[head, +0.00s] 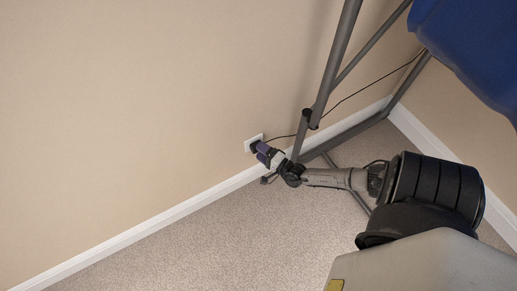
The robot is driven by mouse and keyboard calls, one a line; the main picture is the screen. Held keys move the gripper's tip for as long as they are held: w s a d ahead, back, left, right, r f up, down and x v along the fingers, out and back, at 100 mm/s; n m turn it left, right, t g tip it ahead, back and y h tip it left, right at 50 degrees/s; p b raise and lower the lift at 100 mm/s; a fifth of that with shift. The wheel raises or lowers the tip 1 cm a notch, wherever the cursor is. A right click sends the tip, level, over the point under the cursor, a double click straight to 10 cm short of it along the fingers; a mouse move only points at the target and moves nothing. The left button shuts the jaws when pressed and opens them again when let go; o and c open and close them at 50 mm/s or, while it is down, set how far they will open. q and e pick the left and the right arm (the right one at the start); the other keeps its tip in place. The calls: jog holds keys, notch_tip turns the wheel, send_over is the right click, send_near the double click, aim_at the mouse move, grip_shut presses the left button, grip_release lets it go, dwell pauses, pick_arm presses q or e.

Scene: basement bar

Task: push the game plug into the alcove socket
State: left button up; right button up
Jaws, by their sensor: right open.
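The white alcove socket (250,140) is on the beige wall, just above the baseboard. The dark game plug (253,147) is at the socket's face, small and partly hidden by my right gripper. I cannot tell how deep it sits. A thin black cord (345,99) runs from the upper right, past the metal frame, toward the plug. My right gripper (260,149) is open, with its purple-tinted fingers right at the plug; whether they touch it is too small to tell. My left gripper is not in view.
A grey metal frame (336,58) stands close to the right of the socket, its legs on the carpet (215,234). A blue game body (470,45) hangs at the upper right. A white baseboard (165,217) lines the wall. The wall and carpet to the left are clear.

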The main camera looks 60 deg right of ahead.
jog(key=s+a+p, duration=0.2)
jog(key=s+p, duration=0.1)
jog(key=s, duration=0.9)
jog(key=shift+p, duration=0.4)
jog(key=shift+w, duration=0.1)
